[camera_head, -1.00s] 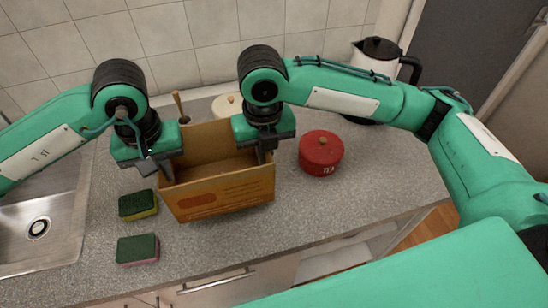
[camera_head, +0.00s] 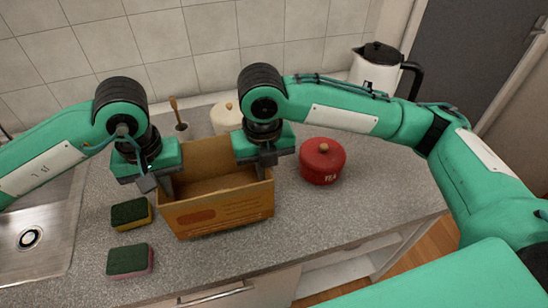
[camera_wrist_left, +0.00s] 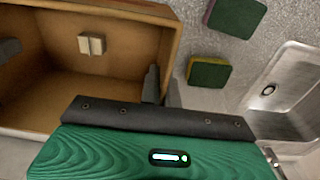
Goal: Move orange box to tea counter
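The orange box (camera_head: 217,212) is an open-topped, orange-brown carton with darker print on its front, over the grey counter (camera_head: 330,215). My left gripper (camera_head: 168,187) is at its left wall; in the left wrist view (camera_wrist_left: 163,88) one finger is inside and one outside, closed on the wall. My right gripper (camera_head: 262,170) is at the right wall, apparently closed on it; its outer finger is hard to see. In the left wrist view the box (camera_wrist_left: 90,75) holds a small pale block (camera_wrist_left: 91,44). I cannot tell whether the box's base touches the counter.
A red tin marked TEA (camera_head: 322,162) stands right of the box. A kettle (camera_head: 378,75) is at the back right. Two sponges (camera_head: 131,214) (camera_head: 130,260) lie left, near the sink (camera_head: 30,240). A pale-lidded jar (camera_head: 227,113) stands behind. Counter in front of the tin is clear.

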